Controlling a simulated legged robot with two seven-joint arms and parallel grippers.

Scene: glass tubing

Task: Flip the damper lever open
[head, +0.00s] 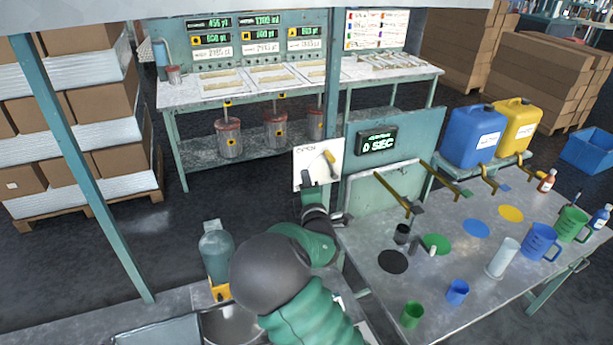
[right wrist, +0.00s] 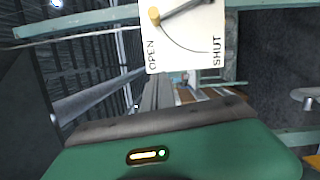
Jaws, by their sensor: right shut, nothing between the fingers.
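The damper plate (head: 303,174) is a white panel with a curved line, marked OPEN at its top in the head view. The right wrist view shows the plate (right wrist: 182,55) turned on its side, with OPEN left and SHUT right. The damper lever (head: 329,158) has a yellow knob; in the right wrist view the lever (right wrist: 154,15) points to the OPEN side. My right gripper (head: 320,184) is shut and empty just in front of the plate's lower part, below the lever, hiding the SHUT mark in the head view. My left gripper is out of view.
A teal post (head: 333,80) rises behind the plate. A grey worktable (head: 450,270) with cups, jugs and coloured discs stands right, with a timer display (head: 377,143) behind it. A grey-green cylinder (head: 216,250) stands lower left of my arm. Open floor lies left of the plate.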

